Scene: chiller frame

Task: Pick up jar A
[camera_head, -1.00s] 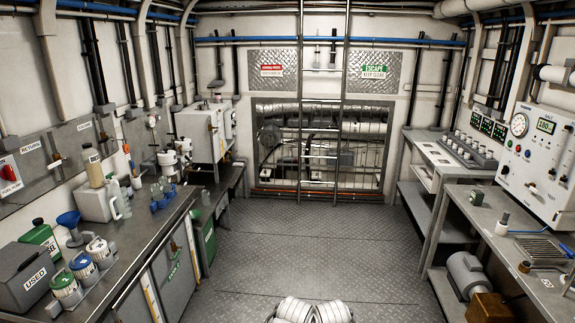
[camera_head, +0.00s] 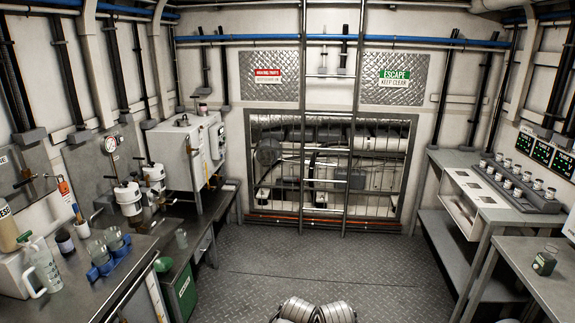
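I cannot make out a jar marked A. On the left bench, two clear glass vessels (camera_head: 113,239) stand in a blue rack (camera_head: 107,268). A small dark jar (camera_head: 65,243) stands to the left of the rack. A dark greenish jar-like container (camera_head: 544,262) stands on the near right bench. Several small light-topped jars (camera_head: 525,176) sit in a dark stepped rack on the far right bench. No lettering on any of them is readable. Neither of my grippers is in view.
The left bench (camera_head: 75,300) also holds a clear jug (camera_head: 43,270). White-topped filter housings (camera_head: 128,197) and a grey wall cabinet (camera_head: 190,152) are further back. A green bin (camera_head: 181,290) stands beside the bench. The floor (camera_head: 330,260) between the benches is clear up to the ladder.

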